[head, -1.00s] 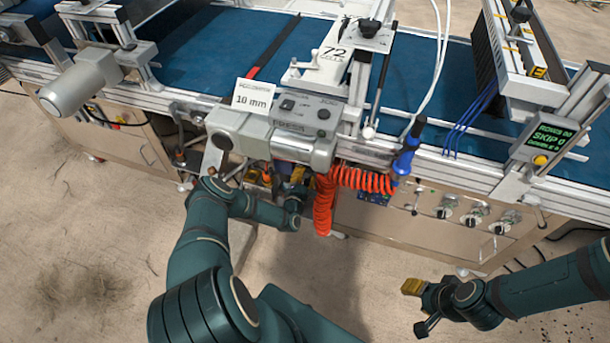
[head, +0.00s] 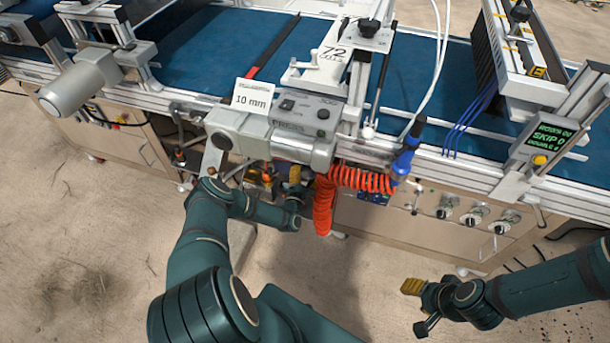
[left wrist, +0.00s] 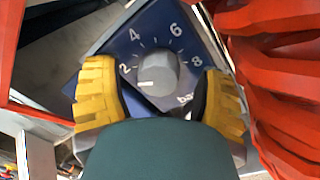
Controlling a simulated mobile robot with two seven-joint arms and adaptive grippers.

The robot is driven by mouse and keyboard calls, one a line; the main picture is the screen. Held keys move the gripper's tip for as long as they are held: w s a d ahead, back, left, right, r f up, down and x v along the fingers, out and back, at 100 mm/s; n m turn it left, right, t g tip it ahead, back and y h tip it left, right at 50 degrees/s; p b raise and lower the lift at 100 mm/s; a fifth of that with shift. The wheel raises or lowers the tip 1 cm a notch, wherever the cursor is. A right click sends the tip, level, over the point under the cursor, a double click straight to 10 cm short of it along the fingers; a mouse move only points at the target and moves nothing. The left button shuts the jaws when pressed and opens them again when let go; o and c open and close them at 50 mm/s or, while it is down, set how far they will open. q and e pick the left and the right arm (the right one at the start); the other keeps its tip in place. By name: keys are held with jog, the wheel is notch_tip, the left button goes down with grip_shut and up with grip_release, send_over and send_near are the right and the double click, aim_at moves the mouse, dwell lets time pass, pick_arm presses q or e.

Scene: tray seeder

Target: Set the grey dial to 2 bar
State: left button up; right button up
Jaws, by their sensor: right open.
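The grey dial (left wrist: 158,73) sits on a blue panel (left wrist: 110,45) with white numbers 2, 4, 6 and 8, in the left wrist view. Its white mark points left and slightly down, just below the 2. My left gripper (left wrist: 162,102) has its yellow fingers apart, one on each side of the dial's lower part; I cannot tell whether they touch it. In the head view a yellow finger of my left gripper (head: 295,175) shows under the grey motor housing, and I cannot make out the dial. My right gripper (head: 412,287) is open, away at the lower right.
A red coiled hose (head: 324,205) hangs close to the right of my left gripper. The grey motor housing (head: 270,140) is just above it. Several knobs (head: 474,215) are on the front panel further right. Open floor lies in front of the machine.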

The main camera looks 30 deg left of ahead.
pick_arm(q)
jog(key=v, duration=1.2)
jog(key=shift+d, duration=0.1)
jog(key=w+d+r+m+g+h, duration=0.1)
jog(key=d+r+m+g+h, duration=0.25)
jog(key=d+m, duration=0.4)
jog(key=w+d+r+m+g+h, duration=0.25)
jog(key=d+m+h, duration=0.25)
jog(key=d+m, duration=0.25)
jog(key=s+d+r+m+g, duration=0.4)
jog(key=s+m+g, duration=0.1)
jog(key=s, duration=0.3)
jog(key=s+d+r+m+g, duration=0.5)
jog(key=s+m, duration=0.3)
jog(key=s, duration=0.1)
jog(key=shift+s+r, duration=0.2)
jog(key=shift+s, duration=0.1)
jog(key=shift+d, duration=0.1)
